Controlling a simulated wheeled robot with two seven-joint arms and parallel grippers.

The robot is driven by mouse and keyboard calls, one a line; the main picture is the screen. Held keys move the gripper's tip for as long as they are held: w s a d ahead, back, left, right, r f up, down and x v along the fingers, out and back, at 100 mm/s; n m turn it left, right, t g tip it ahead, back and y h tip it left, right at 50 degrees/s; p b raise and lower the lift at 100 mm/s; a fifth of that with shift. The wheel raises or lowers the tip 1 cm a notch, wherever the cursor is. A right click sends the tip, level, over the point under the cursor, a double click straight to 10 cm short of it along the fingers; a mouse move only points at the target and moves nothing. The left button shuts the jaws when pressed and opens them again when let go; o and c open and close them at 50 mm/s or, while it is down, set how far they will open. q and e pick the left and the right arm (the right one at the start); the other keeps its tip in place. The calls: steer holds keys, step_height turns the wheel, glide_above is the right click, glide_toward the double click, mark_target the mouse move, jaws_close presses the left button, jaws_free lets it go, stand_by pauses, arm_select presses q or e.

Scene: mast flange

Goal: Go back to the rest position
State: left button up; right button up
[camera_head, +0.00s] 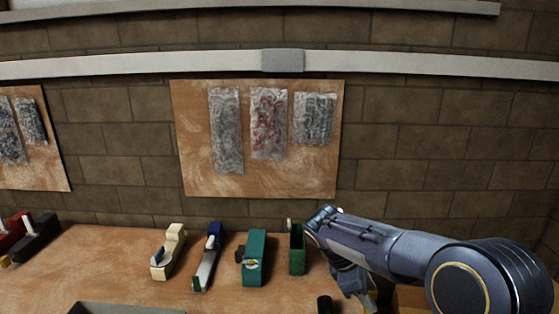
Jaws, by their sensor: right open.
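My right arm (385,250) comes in from the right and reaches over the right part of the wooden bench. Its wrist bends down, and my right gripper (364,298) hangs at the lower edge of the picture, partly hidden by the arm and cut off by the frame. It is open, and I see nothing held in it. My left gripper is not in view.
On the bench (120,262) stand a cream tool (167,252), a blue and grey tool (207,258), a green box (254,258) and a dark green holder (297,250) close to my arm. A black cylinder (325,304) is near the gripper. A grey tray (125,308) lies in front. A brick wall stands behind.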

steer(key=s+r+m+t+y, duration=0.1)
steer(key=s+m+t+y, duration=0.5)
steer(key=s, duration=2)
steer(key=m+y, duration=0.4)
steer(key=m, duration=0.6)
steer(key=shift+a+t, duration=0.3)
